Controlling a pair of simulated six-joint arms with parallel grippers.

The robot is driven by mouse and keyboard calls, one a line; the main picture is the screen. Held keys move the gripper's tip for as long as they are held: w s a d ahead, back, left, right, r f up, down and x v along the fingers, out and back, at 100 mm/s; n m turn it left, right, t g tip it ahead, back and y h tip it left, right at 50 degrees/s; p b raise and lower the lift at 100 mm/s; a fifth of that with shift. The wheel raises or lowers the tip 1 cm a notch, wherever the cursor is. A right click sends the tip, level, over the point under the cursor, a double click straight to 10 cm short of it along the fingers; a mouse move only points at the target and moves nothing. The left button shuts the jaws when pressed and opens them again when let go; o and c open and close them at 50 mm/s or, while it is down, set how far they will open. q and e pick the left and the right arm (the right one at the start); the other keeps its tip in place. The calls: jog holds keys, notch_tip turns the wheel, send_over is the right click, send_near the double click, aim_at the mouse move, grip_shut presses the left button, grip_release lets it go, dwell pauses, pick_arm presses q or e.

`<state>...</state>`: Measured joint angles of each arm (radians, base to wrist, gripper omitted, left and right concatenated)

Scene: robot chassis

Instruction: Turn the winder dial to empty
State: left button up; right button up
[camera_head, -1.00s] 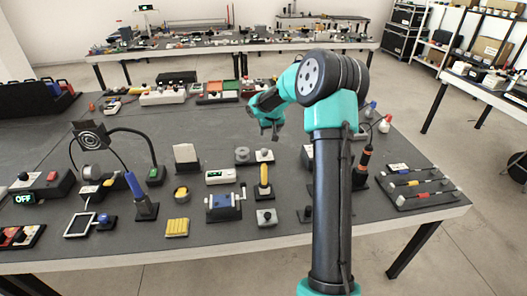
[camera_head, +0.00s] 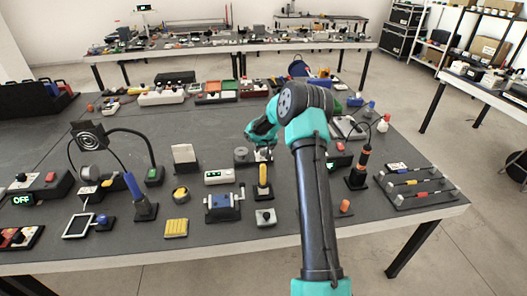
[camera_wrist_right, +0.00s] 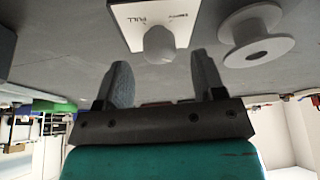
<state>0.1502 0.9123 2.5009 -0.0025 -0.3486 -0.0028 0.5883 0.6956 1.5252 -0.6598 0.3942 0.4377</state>
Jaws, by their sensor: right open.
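The winder dial (camera_wrist_right: 160,45) is a pale rounded knob on a white plate (camera_wrist_right: 127,20) printed with FULL and, in smaller, less clear lettering, what looks like EMPTY. Which mark the knob points to cannot be told. In the head view the dial's plate (camera_head: 264,156) is small, beside a grey spool (camera_head: 241,156). My right gripper (camera_wrist_right: 163,80) is open, its two fingers on either side of the knob's line but apart from it, with nothing between them. In the head view my right gripper (camera_head: 262,146) is just above and behind the dial, partly hidden by its own arm. My left gripper is not in view.
The white spool (camera_wrist_right: 253,35) stands close beside the dial in the wrist view. In front of the dial are a yellow-handled lever (camera_head: 263,178) and a blue crank box (camera_head: 222,206). A white-faced block (camera_head: 185,157) stands to the left.

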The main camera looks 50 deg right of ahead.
aim_at(264, 150)
jog(key=shift+x, duration=1.55)
jog(key=c, duration=0.9)
